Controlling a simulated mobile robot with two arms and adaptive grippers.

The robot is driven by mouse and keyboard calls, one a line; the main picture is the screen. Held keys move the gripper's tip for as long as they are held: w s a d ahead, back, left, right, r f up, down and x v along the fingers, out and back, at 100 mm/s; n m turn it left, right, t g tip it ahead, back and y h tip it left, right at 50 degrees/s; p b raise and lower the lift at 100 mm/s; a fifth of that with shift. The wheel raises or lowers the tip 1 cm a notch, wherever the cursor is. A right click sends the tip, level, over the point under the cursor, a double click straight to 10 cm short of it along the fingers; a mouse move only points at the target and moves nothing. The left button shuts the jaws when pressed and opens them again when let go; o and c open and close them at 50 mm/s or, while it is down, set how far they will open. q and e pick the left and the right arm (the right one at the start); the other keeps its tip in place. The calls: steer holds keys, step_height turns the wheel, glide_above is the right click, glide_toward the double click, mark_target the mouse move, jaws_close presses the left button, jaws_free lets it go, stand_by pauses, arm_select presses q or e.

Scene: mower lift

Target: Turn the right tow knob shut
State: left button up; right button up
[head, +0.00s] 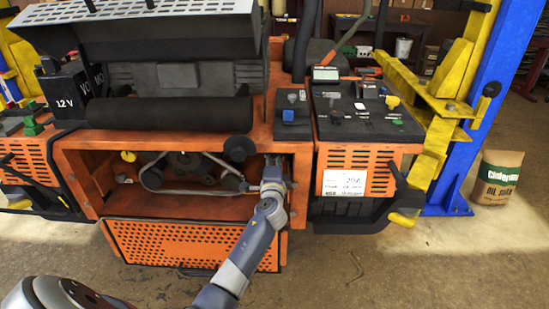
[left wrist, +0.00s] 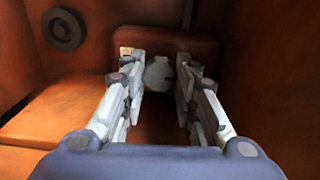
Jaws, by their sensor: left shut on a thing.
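My left gripper (head: 273,165) reaches into the right end of the open bay in the orange mower body (head: 75,160). In the left wrist view its two fingers (left wrist: 160,88) stand on both sides of a small grey round knob (left wrist: 160,72), which I take for the right tow knob. The fingers are shut on it. The knob sits in front of a brown-orange block (left wrist: 190,48) on the back wall. In the head view the gripper hides the knob, and I cannot tell how far it is turned. My right gripper is not in view.
A belt (head: 152,180) and a black round knob (head: 238,148) are left of my gripper in the bay. A yellow knob (head: 128,156) is further left. An orange perforated panel (head: 180,243) lies below. Yellow and blue lift posts (head: 478,130) stand at right.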

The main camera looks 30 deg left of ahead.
arm_select(q)
steer(key=shift+a+r, duration=0.1)
steer(key=shift+r, duration=0.05)
stand_by(0.3)
steer(key=o, duration=1)
steer(key=shift+c, duration=0.2)
steer(key=shift+o, duration=0.6)
steer(key=v, duration=1.2)
steer(key=shift+a, duration=0.1)
